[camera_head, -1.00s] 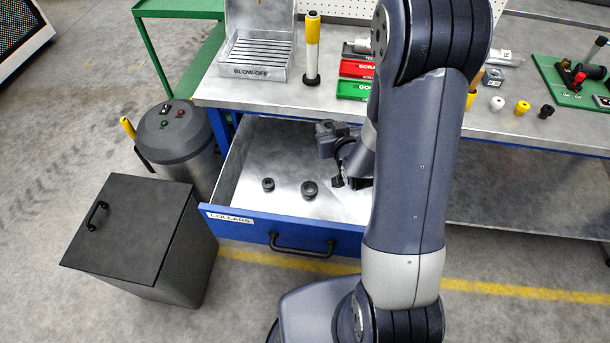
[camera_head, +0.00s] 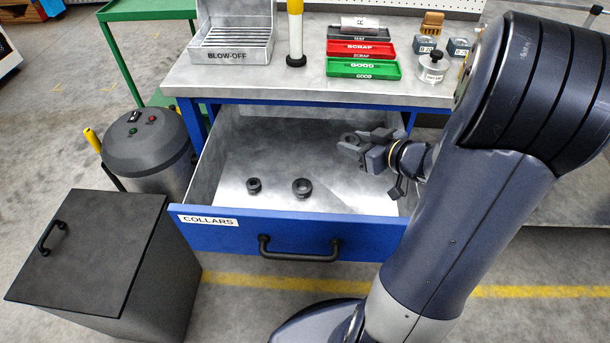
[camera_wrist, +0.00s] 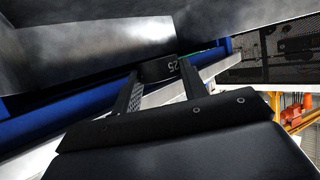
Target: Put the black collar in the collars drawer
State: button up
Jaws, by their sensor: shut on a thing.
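The collars drawer (camera_head: 290,232) is pulled open below the bench, with a blue front, a "COLLARS" label and a bare metal floor. Two black collars lie in it, one on the left (camera_head: 254,186) and one near the middle (camera_head: 302,188). My gripper (camera_head: 356,146) is over the right rear part of the drawer, pointing left. In the wrist view, its two fingers (camera_wrist: 158,84) are shut on a black collar (camera_wrist: 160,68) marked "25". The held collar is hard to make out from the head, and its height above the drawer floor cannot be told.
The bench top carries the blow-off box (camera_head: 232,50), a yellow-and-white post (camera_head: 295,30), a red scrap tray (camera_head: 362,50) and a green good tray (camera_head: 362,69). A black lidded bin (camera_head: 85,250) stands left of the drawer. The drawer floor around the two collars is clear.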

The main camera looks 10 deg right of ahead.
jog(key=w+a+b, duration=0.5)
jog(key=w+a, duration=0.7)
jog(key=a, duration=0.1)
jog(key=shift+w+f+b, duration=0.1)
jog(key=shift+f+b, duration=3.35)
jog(key=shift+f, duration=2.55)
jog(key=shift+f, duration=0.1)
jog(key=shift+f+b, duration=0.3)
jog(key=shift+f, duration=0.25)
jog(key=o, duration=1.1)
